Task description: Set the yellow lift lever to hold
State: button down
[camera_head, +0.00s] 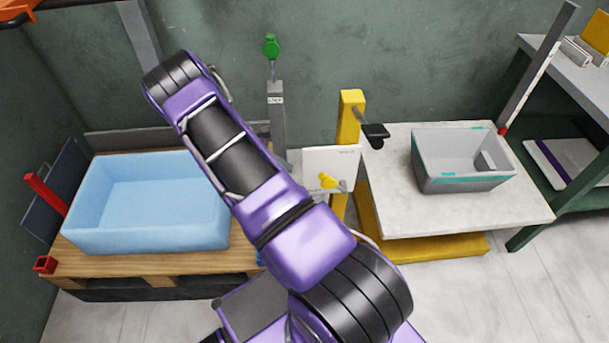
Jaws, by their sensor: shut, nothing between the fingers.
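A small yellow lever (328,181) sits on a white panel (318,160) in the middle of the head view, just right of my purple arm. Its yellow knob is at the left and a short part runs right from it. Any marks on the panel are too small to read, so I cannot tell which setting it stands at. My arm rises from the bottom across the middle toward the upper left. My gripper does not show; it is hidden behind the arm links or out of frame.
A yellow post (350,115) with a black pad (376,134) stands beside a pale table (400,216) bearing a grey bin (440,182). A grey post (277,125) with a green knob (271,46) stands behind. A blue tub (130,240) sits on a wooden pallet (150,262) at left.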

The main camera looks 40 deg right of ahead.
aim_at(332, 180)
jog(key=w+a+f+g+b, duration=0.1)
jog(key=w+a+f+g+h+b, duration=0.1)
jog(key=shift+w+a+f+m, duration=0.1)
jog(key=shift+a+f+m, duration=0.2)
jog(key=shift+a+f, duration=0.1)
jog(key=shift+d+f, duration=0.1)
jog(key=shift+d, duration=0.05)
jog(key=s+d+f, duration=0.1)
jog(key=s+d, duration=0.1)
jog(key=s+d+f, duration=0.1)
jog(key=s+d, duration=0.1)
jog(key=d, duration=0.1)
jog(key=s+d+f, duration=0.1)
jog(key=s+d, duration=0.1)
jog(key=d, duration=0.1)
jog(key=shift+s+f, duration=0.15)
jog(key=shift+f, duration=0.05)
jog(key=shift+s+d+r, duration=0.35)
jog(key=shift+d+r, duration=0.05)
jog(key=shift+r, duration=0.2)
